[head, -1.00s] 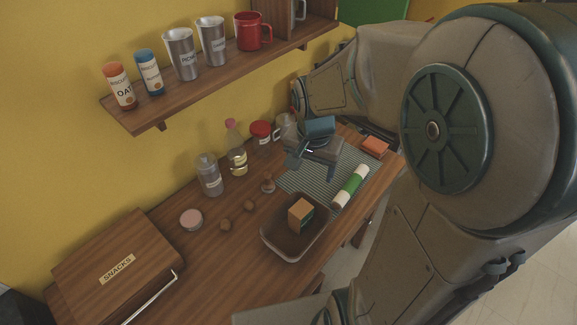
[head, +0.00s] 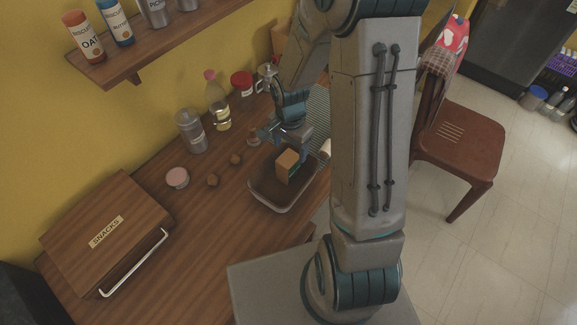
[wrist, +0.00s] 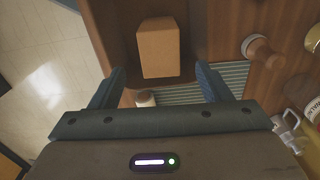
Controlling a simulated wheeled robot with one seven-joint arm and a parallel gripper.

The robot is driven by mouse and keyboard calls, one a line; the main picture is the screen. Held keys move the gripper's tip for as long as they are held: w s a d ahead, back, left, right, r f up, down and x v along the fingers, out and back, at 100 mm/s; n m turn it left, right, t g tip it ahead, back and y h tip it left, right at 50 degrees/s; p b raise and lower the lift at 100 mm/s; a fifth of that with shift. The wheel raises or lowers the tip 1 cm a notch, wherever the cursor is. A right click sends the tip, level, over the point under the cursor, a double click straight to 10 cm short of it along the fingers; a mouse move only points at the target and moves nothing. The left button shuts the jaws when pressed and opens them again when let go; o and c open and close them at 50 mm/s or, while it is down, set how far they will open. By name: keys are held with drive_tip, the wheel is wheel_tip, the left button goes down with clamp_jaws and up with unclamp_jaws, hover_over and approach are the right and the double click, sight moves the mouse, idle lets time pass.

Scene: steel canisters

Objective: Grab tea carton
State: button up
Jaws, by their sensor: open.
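The tea carton, a small tan box with a green side (head: 286,166), stands inside a dark tray (head: 268,203) on the wooden counter. In the wrist view the carton (wrist: 158,48) shows its plain tan face, ahead of the fingers and roughly centred between them. The tray (wrist: 101,33) surrounds it there. My gripper (head: 283,141) is open and empty, just behind the carton in the head view. Its two blue fingers also show apart in the wrist view (wrist: 158,86). They do not enclose the carton.
A wooden snacks box (head: 105,232) sits at the front left. Several jars and bottles, including a clear jar (head: 191,131) and a pink-capped bottle (head: 217,101), line the wall. Small brown items (head: 235,159) lie left of the tray. A chair (head: 455,145) stands at right.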

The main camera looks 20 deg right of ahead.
sight(288, 158)
drive_tip(key=shift+s+a+f+p, duration=0.1)
drive_tip(key=shift+a+f+p, duration=0.1)
drive_tip(key=shift+f, duration=1.25)
drive_tip(key=shift+s+a+f+p, duration=0.1)
drive_tip(key=shift+f+p, duration=0.05)
drive_tip(key=shift+f, duration=1.3)
drive_tip(key=c, duration=1.1)
